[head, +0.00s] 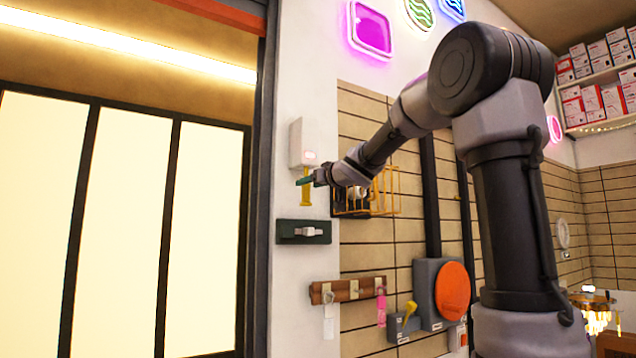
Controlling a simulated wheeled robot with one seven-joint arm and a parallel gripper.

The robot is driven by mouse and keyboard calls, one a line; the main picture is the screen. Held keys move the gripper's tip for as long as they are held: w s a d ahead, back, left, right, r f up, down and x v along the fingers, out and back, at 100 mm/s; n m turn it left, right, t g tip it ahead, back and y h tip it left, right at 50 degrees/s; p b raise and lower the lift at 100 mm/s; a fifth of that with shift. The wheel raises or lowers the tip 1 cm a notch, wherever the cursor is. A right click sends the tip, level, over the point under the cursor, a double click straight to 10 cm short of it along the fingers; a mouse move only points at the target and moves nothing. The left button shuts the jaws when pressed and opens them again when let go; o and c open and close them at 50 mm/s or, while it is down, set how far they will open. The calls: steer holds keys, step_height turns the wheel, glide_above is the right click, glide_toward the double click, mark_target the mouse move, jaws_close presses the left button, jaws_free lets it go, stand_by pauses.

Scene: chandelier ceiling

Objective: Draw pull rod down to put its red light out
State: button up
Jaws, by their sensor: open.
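The pull rod (306,197) is a short yellow rod hanging below a white wall box (297,143). A small red light (309,155) glows on the lower front of the box. My gripper (304,181) is at the upper part of the rod, just under the box, with its green fingertip in front of or beside the rod. The jaws are open. I cannot tell whether the fingers touch the rod. My arm reaches in from the right.
A dark plate with a light lever (304,232) is on the wall below the rod. A yellow wire basket (372,195) hangs close behind my wrist. Lower down are a wooden key rack (347,290) and a grey box with an orange disc (452,290). A dark-framed window (125,225) fills the left.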

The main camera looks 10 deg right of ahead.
steer(key=shift+x, duration=2.65)
jaws_close()
steer(key=shift+f, duration=0.9)
steer(key=shift+r, duration=0.85)
steer(key=o, duration=0.6)
jaws_free()
